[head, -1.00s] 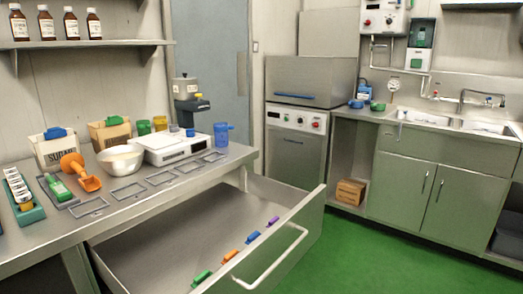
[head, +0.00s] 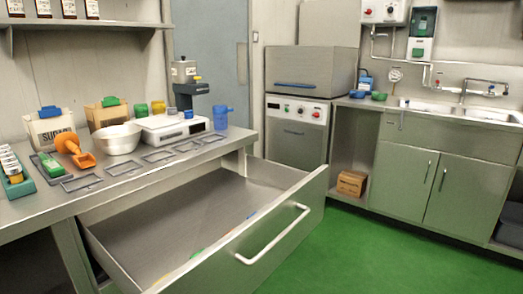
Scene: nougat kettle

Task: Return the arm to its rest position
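Neither of my arms nor grippers shows in the head view. The large steel drawer (head: 291,210) under the left worktop stands pulled out, with a pale bar handle (head: 278,242) on its front. Small coloured items (head: 196,253) lie inside it along the front wall, mostly hidden behind that wall.
The worktop (head: 108,184) carries a white bowl (head: 119,140), an orange scoop (head: 72,148), a scale (head: 172,129), a blue mug (head: 221,118) and bins. The open drawer juts over the green floor (head: 365,240), which is clear toward the sink cabinet (head: 420,175).

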